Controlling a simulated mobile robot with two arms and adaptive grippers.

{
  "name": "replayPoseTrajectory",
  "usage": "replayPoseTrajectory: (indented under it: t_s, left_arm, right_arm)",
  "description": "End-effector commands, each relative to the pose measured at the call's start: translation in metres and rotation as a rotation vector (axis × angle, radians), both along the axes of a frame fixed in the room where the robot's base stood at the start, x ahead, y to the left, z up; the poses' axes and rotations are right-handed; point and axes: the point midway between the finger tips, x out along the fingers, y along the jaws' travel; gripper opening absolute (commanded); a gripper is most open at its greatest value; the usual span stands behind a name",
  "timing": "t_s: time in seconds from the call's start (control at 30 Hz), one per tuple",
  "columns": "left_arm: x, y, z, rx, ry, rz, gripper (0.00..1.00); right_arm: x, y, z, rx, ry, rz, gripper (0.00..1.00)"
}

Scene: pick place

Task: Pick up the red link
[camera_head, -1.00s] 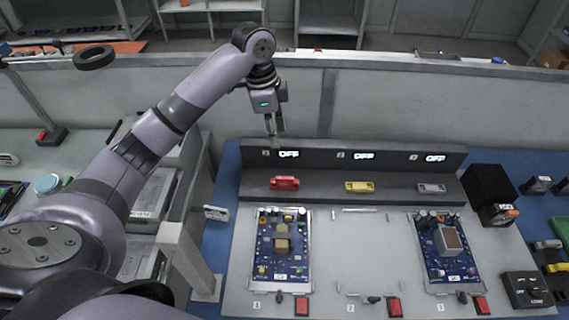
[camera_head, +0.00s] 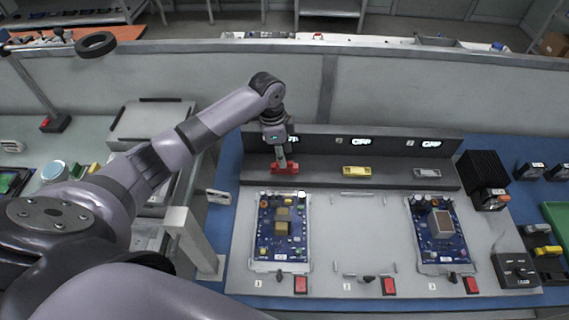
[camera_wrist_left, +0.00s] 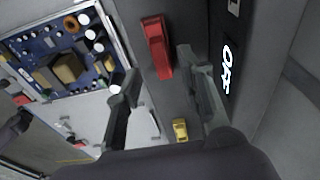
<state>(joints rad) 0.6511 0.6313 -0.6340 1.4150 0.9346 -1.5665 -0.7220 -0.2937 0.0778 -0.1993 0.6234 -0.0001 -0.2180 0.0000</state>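The red link (camera_head: 291,169) sits on the dark grey ledge under the left OFF display. In the left wrist view the red link (camera_wrist_left: 157,46) lies between and just beyond the two fingertips. My left gripper (camera_head: 281,163) is pointing down right at the red link in the head view and hides part of it. In the left wrist view its fingers (camera_wrist_left: 158,68) are spread apart, with a gap visible on both sides of the link. I cannot tell whether a finger touches it. My right gripper is not in view.
A yellow link (camera_head: 356,170) and a grey link (camera_head: 427,173) sit farther right on the ledge. Blue circuit boards (camera_head: 270,247) (camera_head: 452,255) lie on the light panel in front. A black finned block (camera_head: 482,180) stands at the right. The ledge's back wall rises close behind the gripper.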

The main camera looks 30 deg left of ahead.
Motion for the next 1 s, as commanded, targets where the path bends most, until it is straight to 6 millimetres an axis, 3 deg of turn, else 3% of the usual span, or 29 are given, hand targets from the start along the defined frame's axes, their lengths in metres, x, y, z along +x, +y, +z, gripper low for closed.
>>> replayPoseTrajectory:
  t_s: [0.2,0.5,1.0]
  left_arm:
    - [0.001,-0.003,-0.029,0.000,0.002,0.000,0.35]
    - [0.002,-0.003,-0.035,0.000,0.000,-0.001,0.35]
    - [0.002,-0.003,-0.034,0.000,0.000,-0.001,0.02]
  right_arm:
    - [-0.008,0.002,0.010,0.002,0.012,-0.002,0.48]
    - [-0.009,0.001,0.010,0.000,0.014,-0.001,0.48]
    - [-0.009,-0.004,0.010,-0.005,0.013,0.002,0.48]
